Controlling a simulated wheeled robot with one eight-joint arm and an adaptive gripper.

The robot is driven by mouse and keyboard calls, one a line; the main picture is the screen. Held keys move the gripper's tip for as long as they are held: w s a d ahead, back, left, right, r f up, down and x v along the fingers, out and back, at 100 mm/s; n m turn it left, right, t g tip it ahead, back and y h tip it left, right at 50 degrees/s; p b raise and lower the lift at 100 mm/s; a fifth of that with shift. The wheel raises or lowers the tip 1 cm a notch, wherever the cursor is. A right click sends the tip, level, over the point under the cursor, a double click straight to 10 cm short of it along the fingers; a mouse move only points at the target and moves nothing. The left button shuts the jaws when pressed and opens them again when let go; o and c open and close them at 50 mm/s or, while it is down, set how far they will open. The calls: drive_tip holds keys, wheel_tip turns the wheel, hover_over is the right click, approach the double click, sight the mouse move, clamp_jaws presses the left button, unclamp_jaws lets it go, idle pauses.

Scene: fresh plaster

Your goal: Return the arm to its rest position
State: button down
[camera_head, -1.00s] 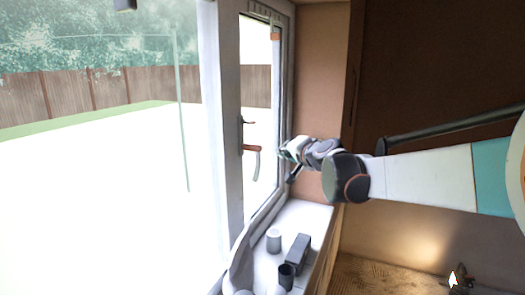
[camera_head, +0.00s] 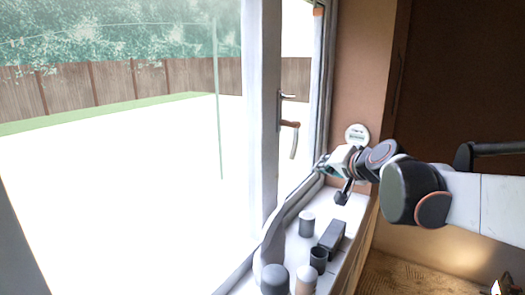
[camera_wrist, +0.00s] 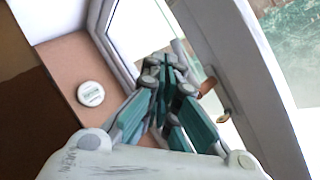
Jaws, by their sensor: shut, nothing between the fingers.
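My gripper (camera_head: 328,165) is at the end of my arm, which reaches in from the right side of the head view. It is in the air above the window sill, in front of the window frame. In the wrist view the fingers of my gripper (camera_wrist: 165,68) are drawn together, with nothing between them. The window handle (camera_head: 291,124) is apart from it, further up on the frame. The handle also shows in the wrist view (camera_wrist: 222,103), to the right of the fingers.
A round white disc (camera_head: 357,136) is on the brown wall. Window glass fills the left; a fence (camera_head: 120,82) stands outside.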

drive_tip(key=s+d+f+n+g+h+b, duration=0.1)
drive_tip(key=s+f+n+g+h+b, duration=0.2)
drive_tip(key=s+f+b, duration=1.5)
drive_tip(key=s+f+n+g, duration=0.1)
drive_tip(key=s+f, duration=0.6)
drive_tip(key=f, duration=0.2)
drive_tip(key=s+f+n+g, duration=0.2)
drive_tip(key=s+f, duration=0.4)
drive_tip(key=f, duration=0.3)
drive_tip(key=shift+s+d+f+h+b, duration=0.35)
drive_tip(key=shift+d+f+h+b, duration=0.05)
